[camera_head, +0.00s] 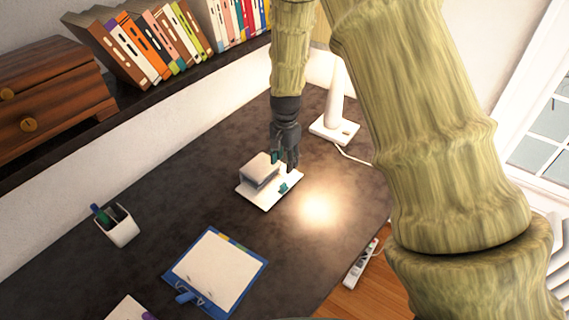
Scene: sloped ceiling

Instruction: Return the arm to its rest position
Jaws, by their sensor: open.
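My arm, with a wood-like surface, comes down from the top and right of the head view. My gripper (286,159) is dark grey and points down at the dark desk (180,215). It is open, above the white base (264,198) of a small stand with a grey-white block (260,170) on it. A small teal item (283,188) lies on the base just below the fingertips. I cannot tell whether the fingers touch anything there.
A white lamp (336,122) stands behind and right of the gripper. A pen cup (118,227), a blue clipboard (217,268) and a power strip (361,263) lie around. A shelf with books (160,45) and a wooden drawer box (45,95) runs along the back left.

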